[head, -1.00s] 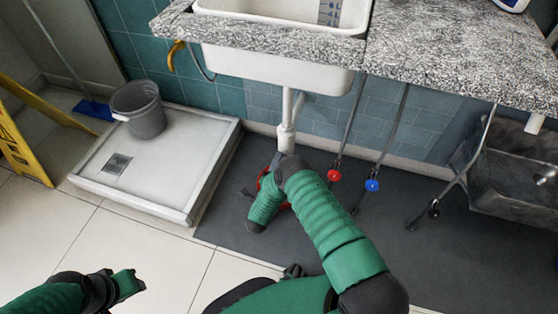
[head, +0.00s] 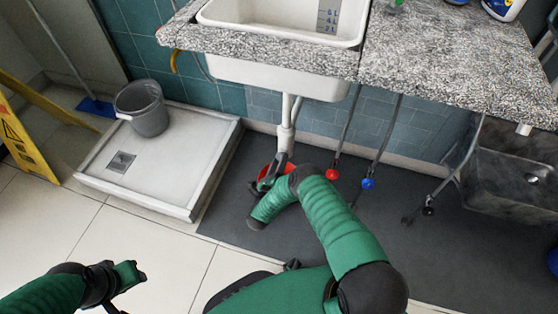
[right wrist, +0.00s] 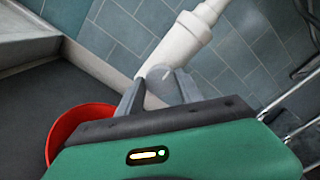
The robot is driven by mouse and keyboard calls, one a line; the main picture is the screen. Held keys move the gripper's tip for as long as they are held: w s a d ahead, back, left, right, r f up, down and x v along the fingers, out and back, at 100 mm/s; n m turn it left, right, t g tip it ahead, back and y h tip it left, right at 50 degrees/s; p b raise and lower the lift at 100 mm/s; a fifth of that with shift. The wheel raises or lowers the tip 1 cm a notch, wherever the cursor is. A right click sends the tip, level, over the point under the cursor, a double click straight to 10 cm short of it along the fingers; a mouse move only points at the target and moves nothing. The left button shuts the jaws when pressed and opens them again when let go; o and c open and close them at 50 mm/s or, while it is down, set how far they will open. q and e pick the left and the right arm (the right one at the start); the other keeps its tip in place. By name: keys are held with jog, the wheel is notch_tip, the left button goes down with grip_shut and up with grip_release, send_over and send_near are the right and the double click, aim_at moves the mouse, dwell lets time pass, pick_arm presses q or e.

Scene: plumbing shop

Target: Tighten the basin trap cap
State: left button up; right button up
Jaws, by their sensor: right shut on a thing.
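The white basin trap (head: 286,138) hangs on its pipe under the sink. It also shows in the right wrist view (right wrist: 178,45), tilted by the camera angle. My right gripper (head: 282,160) is at the lower end of the trap. In the right wrist view its grey fingers (right wrist: 158,88) are on either side of the pale trap cap (right wrist: 158,74), shut on it. The cap is mostly hidden by the fingers and, in the head view, by my gripper. My left gripper (head: 130,275) is at the lower left over the floor, far from the trap; its jaw opening is unclear.
A red bowl-like container (head: 266,171) is on the dark mat below the trap; it also shows in the right wrist view (right wrist: 66,128). Red (head: 332,174) and blue (head: 368,183) valves are to the right. A shower tray (head: 190,199) bearing a grey bucket (head: 146,110) is to the left.

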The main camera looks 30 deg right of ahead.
jog(key=shift+s+f+m, duration=0.2)
jog(key=shift+f+m, duration=0.05)
jog(key=shift+m, duration=0.35)
jog(key=o, duration=1.4)
jog(key=shift+c, duration=0.2)
jog(key=shift+w, duration=0.1)
jog(key=shift+r, duration=0.1)
